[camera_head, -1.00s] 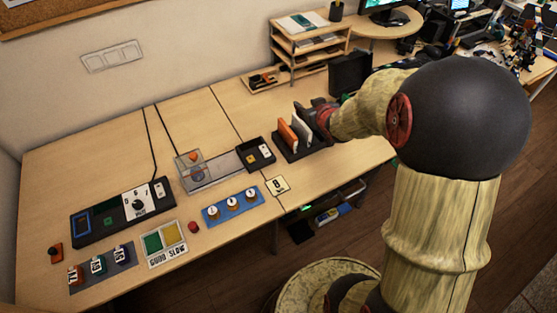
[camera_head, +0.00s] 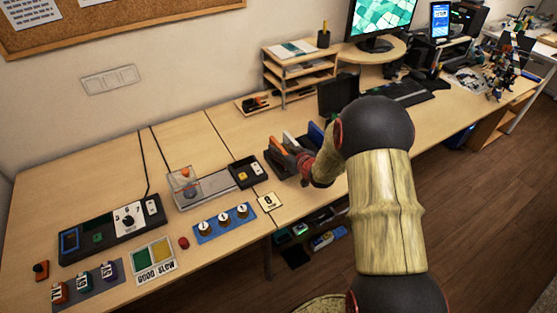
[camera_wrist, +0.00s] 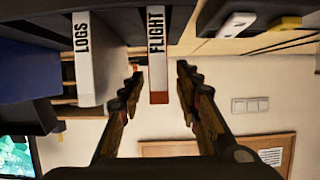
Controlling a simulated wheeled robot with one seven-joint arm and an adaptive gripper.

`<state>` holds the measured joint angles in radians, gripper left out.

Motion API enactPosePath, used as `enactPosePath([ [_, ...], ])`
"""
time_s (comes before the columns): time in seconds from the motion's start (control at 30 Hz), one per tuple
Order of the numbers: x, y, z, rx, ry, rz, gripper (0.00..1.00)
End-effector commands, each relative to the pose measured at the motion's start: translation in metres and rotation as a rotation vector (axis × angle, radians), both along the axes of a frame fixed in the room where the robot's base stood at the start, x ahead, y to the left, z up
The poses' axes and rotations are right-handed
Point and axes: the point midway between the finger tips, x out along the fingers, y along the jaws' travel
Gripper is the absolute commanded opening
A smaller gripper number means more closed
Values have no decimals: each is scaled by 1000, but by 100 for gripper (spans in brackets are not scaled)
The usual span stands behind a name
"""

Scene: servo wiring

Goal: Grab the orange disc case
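The orange disc case (camera_head: 277,146) stands upright in a dark rack (camera_head: 273,163) on the desk, partly hidden by my gripper. In the wrist view its narrow spine (camera_wrist: 158,82) shows a white label reading FLIGHT and an orange-red band. My gripper (camera_wrist: 161,76) is open, with one finger on each side of this spine and visible gaps between. In the head view my gripper (camera_head: 306,164) is at the rack's front. A white case (camera_head: 289,140) labelled LOGS stands beside it, also seen in the wrist view (camera_wrist: 86,65).
A blue case (camera_wrist: 27,72) stands beyond the white one. A dark box (camera_head: 337,96) and a wooden shelf (camera_head: 300,72) are behind the rack.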

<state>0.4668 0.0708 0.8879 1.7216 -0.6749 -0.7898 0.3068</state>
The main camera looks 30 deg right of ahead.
Motion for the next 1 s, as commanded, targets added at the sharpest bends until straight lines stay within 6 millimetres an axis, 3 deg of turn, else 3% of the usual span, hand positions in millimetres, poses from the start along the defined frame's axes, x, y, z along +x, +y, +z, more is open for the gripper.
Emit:
enactPosePath([
  [0.1,10,1,-3,-1,-1,0,33],
  [0.37,12,0,-3,0,-1,0,33],
  [1.0,12,0,-3,-1,-1,0,0],
])
